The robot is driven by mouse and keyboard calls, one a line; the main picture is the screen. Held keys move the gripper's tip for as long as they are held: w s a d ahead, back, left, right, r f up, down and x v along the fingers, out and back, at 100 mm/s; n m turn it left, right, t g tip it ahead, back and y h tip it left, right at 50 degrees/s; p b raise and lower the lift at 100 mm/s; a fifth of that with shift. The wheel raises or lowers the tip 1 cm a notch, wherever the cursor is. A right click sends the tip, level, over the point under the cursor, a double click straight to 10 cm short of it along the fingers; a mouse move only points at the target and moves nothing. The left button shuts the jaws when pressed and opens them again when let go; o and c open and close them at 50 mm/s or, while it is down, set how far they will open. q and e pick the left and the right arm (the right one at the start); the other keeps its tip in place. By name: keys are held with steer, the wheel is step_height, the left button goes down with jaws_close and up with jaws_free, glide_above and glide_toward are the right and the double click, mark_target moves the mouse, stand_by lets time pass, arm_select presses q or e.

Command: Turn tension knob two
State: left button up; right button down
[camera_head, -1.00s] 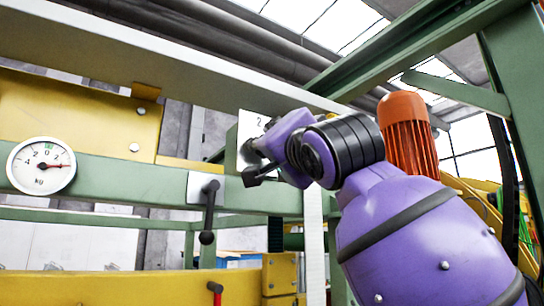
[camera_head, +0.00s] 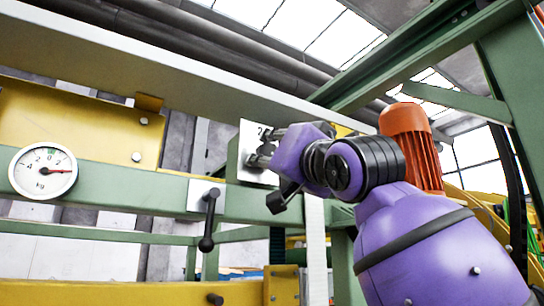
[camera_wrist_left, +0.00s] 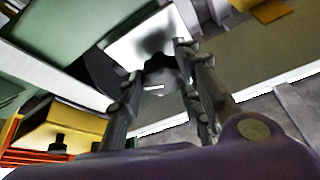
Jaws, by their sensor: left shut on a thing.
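The knob of tension knob two is a round grey-black knob (camera_wrist_left: 165,80) on a white plate, seen in the left wrist view. In the head view that plate (camera_head: 252,131), marked "2", is on a green box, and my gripper hides the knob. My purple left gripper (camera_head: 262,147) reaches the plate from the right. In the left wrist view its two dark fingers (camera_wrist_left: 158,84) stand on both sides of the knob and are shut on it. My right gripper is not in view.
A round kg dial (camera_head: 43,171) with a red needle is at the left. A black lever (camera_head: 209,220) hangs from a plate on the green beam (camera_head: 130,193). An orange ribbed motor (camera_head: 408,138) stands behind my arm. A white beam (camera_head: 150,55) crosses above the plate.

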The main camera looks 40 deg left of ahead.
arm_select(q)
steer(key=shift+w+f, duration=0.15)
steer(key=o, duration=1)
steer(key=shift+o, duration=0.3)
steer(key=shift+w+d, duration=0.1)
steer(key=v, duration=1.2)
